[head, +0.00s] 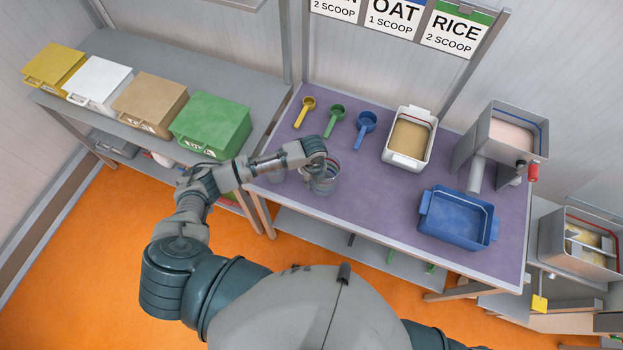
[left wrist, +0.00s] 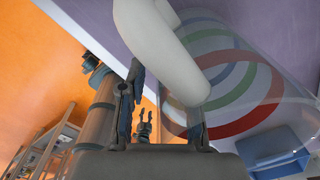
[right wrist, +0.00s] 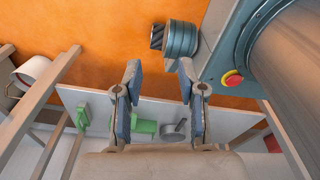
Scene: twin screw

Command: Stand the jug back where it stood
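The clear jug (head: 325,181) is near the front left of the purple table (head: 390,200). It looks upright in the head view; whether its base touches the tabletop is hard to tell. The left wrist view shows its clear wall with coloured rings (left wrist: 240,95) and its thick pale handle (left wrist: 165,50). My left gripper (head: 318,158) is at the jug. Its fingers (left wrist: 162,85) are spread, with the handle across them; the handle hides the right fingertip. My right gripper (right wrist: 160,80) is open and empty, away from the jug.
Yellow (head: 307,107), green (head: 336,117) and blue (head: 366,126) scoops lie behind the jug. A white bin (head: 387,150), blue tray (head: 425,230) and grey hopper (head: 483,130) stand further right. A faint round shape (head: 277,174) shows left of the jug. Coloured boxes line the left bench.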

